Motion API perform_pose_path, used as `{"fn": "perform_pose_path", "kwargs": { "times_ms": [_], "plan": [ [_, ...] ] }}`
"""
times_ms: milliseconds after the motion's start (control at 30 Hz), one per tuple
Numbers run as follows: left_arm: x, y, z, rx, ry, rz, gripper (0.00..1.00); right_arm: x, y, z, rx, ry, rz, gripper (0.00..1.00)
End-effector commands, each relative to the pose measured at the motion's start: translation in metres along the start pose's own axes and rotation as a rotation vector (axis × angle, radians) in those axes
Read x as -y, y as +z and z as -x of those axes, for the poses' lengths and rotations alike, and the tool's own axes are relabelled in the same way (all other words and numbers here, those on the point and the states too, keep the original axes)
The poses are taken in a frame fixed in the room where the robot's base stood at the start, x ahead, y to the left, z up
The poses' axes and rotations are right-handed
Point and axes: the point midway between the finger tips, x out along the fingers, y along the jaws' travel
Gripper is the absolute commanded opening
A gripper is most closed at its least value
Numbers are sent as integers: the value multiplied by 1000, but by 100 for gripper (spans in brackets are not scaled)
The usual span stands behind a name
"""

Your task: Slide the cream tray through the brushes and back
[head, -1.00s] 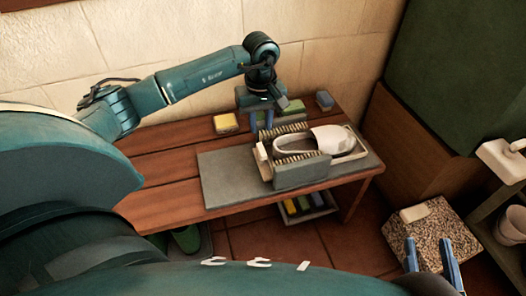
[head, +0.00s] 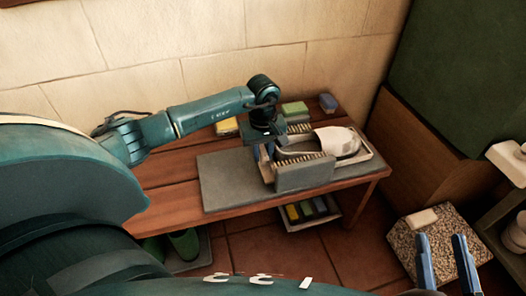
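The cream tray (head: 366,153) lies on a grey mat on the wooden bench, with a pale shoe (head: 335,142) in it. The tray's left part sits between two bristled brushes, the front one on a grey block (head: 305,176) and the back one (head: 300,128) behind the tray. My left gripper (head: 263,157) points down at the tray's left end, by its cream handle. Its body and wrist hide much of the fingers and handle, so its grip is unclear. My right gripper (head: 445,262) is open and empty at the lower right, away from the bench.
The grey mat (head: 225,185) is bare left of the tray. A yellow sponge (head: 227,127), a green block (head: 294,108) and a blue block (head: 328,103) lie along the back. A speckled stand (head: 440,240) bears a cream block (head: 422,218) at right.

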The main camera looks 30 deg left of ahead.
Motion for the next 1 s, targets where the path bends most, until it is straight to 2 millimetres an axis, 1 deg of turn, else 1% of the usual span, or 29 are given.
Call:
{"fn": "perform_pose_path", "kwargs": {
  "times_ms": [33, 267, 700, 767, 867, 1000],
  "plan": [
    [0, 0, 0, 0, 0, 0, 18, 0, 0, 0, 0, 0, 1, 36],
    [0, 0, 0, 0, 0, 0, 0, 0, 0, 0, -2, 0, 2, 36],
    [2, 0, 1, 0, -1, 0, 0, 0, 0, 0, -1, 0, 3, 36],
    [6, 0, 1, -1, -2, 0, 0, 0, -1, 0, -1, 0, 5, 36],
    [17, -1, 2, -1, -4, 1, 0, -1, -4, -1, -1, 1, 14, 36],
    [43, -1, 3, -1, -6, 3, 0, -2, -8, -1, 5, 5, 31, 36]
  ]
}}
